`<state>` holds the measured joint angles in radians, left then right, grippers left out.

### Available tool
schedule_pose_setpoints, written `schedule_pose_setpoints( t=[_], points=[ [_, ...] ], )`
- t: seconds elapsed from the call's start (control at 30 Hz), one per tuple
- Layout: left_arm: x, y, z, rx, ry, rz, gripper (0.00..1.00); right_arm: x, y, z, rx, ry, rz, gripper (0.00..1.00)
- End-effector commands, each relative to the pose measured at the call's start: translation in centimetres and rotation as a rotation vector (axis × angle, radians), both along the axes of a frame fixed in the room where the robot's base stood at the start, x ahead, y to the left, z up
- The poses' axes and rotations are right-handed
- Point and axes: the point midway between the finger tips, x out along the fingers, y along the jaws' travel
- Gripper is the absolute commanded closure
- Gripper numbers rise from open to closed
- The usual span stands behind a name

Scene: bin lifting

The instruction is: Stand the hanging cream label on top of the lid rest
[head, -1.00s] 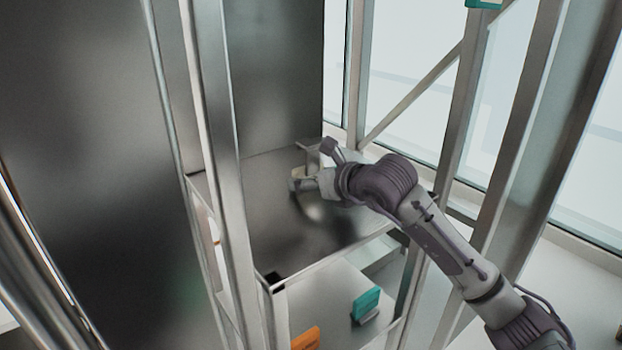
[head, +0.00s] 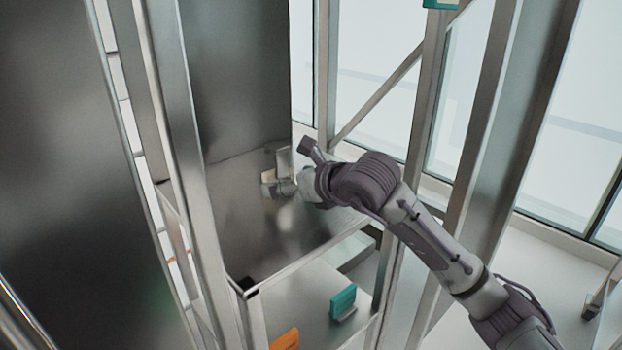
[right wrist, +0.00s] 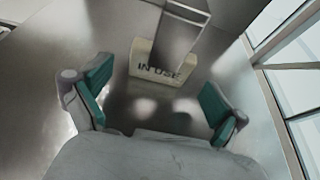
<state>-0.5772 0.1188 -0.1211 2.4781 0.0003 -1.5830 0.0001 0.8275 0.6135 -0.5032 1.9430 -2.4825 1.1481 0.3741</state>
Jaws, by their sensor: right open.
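The cream label (right wrist: 158,68), printed "IN USE", is ahead of my right gripper in the right wrist view. It also shows at the back of the upper shelf in the head view (head: 268,176). A grey metal bracket (right wrist: 182,30), which may be the lid rest, covers part of the label's upper middle; it also shows in the head view (head: 284,158). I cannot tell how the label is held there. My right gripper (right wrist: 155,102) is open and empty, its teal-padded fingers apart on either side, short of the label. My left gripper is not in view.
The upper metal shelf (head: 265,230) is otherwise mostly bare, with metal posts (head: 180,130) at its front left. An orange label (head: 286,340) and a teal label (head: 343,300) stand on the shelf below. Windows (head: 380,80) lie behind.

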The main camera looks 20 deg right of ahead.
Motion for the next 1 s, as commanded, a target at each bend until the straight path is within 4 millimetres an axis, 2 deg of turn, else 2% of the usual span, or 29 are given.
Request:
schedule_pose_setpoints(
  t=[0.2, 0.4, 0.6, 1.0],
  points=[
    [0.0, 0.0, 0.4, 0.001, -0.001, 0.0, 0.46, -4.3, -1.9, 2.0, -0.002, -0.002, 0.0, 0.03],
    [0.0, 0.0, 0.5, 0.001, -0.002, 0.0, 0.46, -6.9, -2.9, 3.2, 0.0, -0.001, -0.001, 0.03],
    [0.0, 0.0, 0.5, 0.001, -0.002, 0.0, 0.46, -7.8, -3.2, 3.5, 0.0, 0.001, 0.0, 0.03],
    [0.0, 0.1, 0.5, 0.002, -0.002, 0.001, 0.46, -7.8, -3.2, 3.5, 0.001, 0.0, 0.0, 0.03]
  ],
)
